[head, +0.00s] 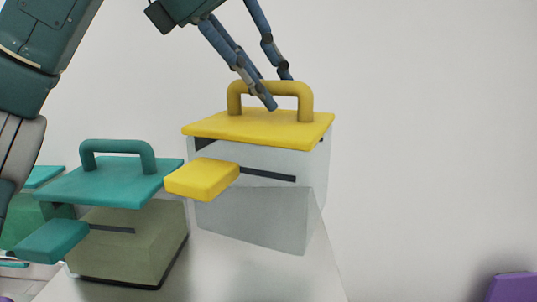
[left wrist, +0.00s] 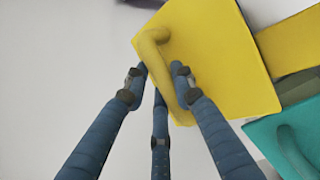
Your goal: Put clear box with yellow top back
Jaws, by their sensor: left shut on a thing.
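The clear box (head: 255,215) with a yellow top (head: 210,127) is in the middle of the head view, upright, with a yellow arched handle and a yellow block sticking out in front. My left gripper (head: 275,92) is shut on the handle from above. In the left wrist view, the fingers (left wrist: 163,95) close around the yellow handle (left wrist: 150,45), above the yellow top (left wrist: 225,65). I cannot tell whether the box's bottom touches the white surface (head: 240,275). My right gripper is not in view.
A box with a teal top (head: 110,184) stands close on the left; its teal lid also shows in the left wrist view (left wrist: 268,132). Another green box (head: 22,222) is partly hidden at the far left. A purple thing (head: 513,288) is at the lower right. A plain wall is behind.

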